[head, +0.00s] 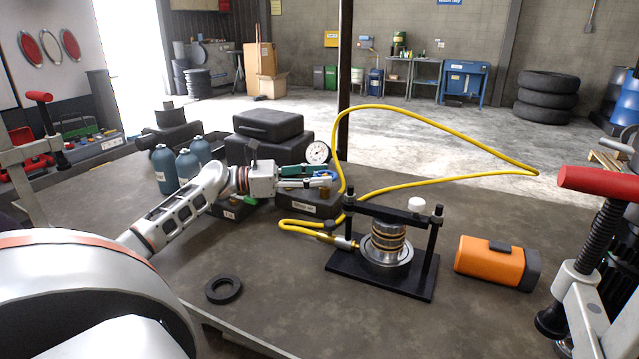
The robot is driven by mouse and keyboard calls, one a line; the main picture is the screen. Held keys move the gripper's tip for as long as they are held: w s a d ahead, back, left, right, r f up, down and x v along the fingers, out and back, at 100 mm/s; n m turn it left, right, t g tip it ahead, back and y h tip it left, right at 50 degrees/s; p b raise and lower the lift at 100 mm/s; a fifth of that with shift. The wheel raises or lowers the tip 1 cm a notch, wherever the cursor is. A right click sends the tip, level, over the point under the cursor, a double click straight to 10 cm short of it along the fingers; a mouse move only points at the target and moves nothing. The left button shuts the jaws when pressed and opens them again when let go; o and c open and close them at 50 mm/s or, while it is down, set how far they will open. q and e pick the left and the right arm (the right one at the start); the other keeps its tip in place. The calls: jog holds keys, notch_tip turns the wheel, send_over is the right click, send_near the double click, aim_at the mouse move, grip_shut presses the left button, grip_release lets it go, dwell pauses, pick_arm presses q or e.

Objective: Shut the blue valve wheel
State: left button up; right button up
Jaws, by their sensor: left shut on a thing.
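My left arm reaches in from the left over the bench. Its gripper (322,179) is shut at the dark valve block (312,205), just below the round white pressure gauge (317,152). A small bit of blue, which looks like the blue valve wheel (325,174), shows between the fingertips. The fingers hide most of it, so I cannot tell how far it is turned. A yellow hose (400,112) runs from near the block in a wide loop. Another stretch of it meets the brass fitting of the black press frame (395,215). My right gripper is not in view.
The press frame holds a ringed metal part (387,242). An orange box-like device (490,262) lies to its right, and a black ring (223,289) lies at the front. Black cases (268,125) and blue bottles (163,168) stand behind my arm. Red-handled clamps (600,182) flank the bench.

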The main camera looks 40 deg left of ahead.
aim_at(319, 174)
pick_arm(q)
jog(key=shift+a+r+m+g+h+b, duration=0.1)
jog(key=shift+r+m+g+h+b, duration=0.05)
jog(key=shift+m+g+h+b, duration=0.4)
jog(key=o, duration=1.1)
jog(key=shift+w, duration=0.1)
notch_tip(319, 174, up, 10)
